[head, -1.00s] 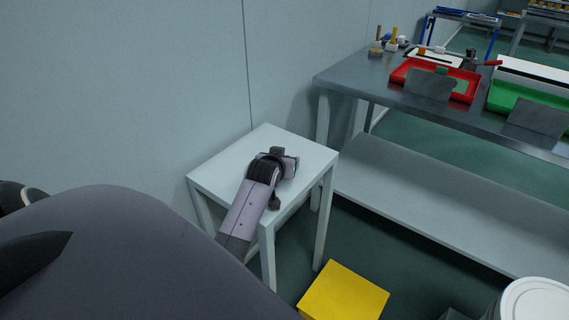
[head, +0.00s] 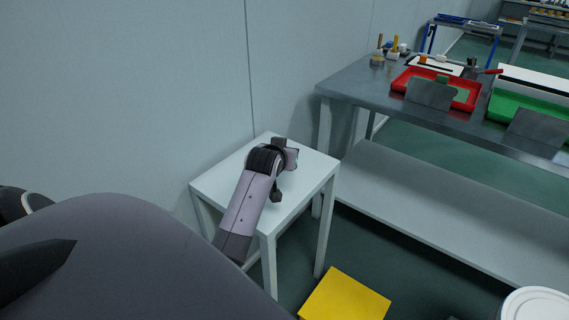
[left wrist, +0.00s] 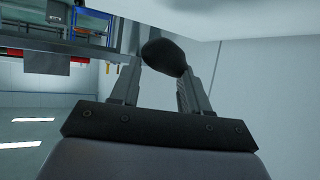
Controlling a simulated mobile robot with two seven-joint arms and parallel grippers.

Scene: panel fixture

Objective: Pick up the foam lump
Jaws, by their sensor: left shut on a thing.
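The foam lump (left wrist: 165,56) is a dark, rounded piece in the left wrist view. It sits between the two fingers of my left gripper (left wrist: 162,72), which are shut on it. In the head view my left arm reaches over a small white table (head: 222,187), and the gripper (head: 291,157) is above the tabletop. The arm hides the lump there. In the left wrist view the pale tabletop (left wrist: 235,15) shows near the lump; I cannot tell whether they touch. My right gripper is not in view.
A plain wall (head: 130,90) runs behind the white table. To the right stands a long grey bench (head: 370,88) with a red tray (head: 466,101), a green tray (head: 525,116) and a low shelf (head: 430,205). A yellow box (head: 345,298) is on the floor in front.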

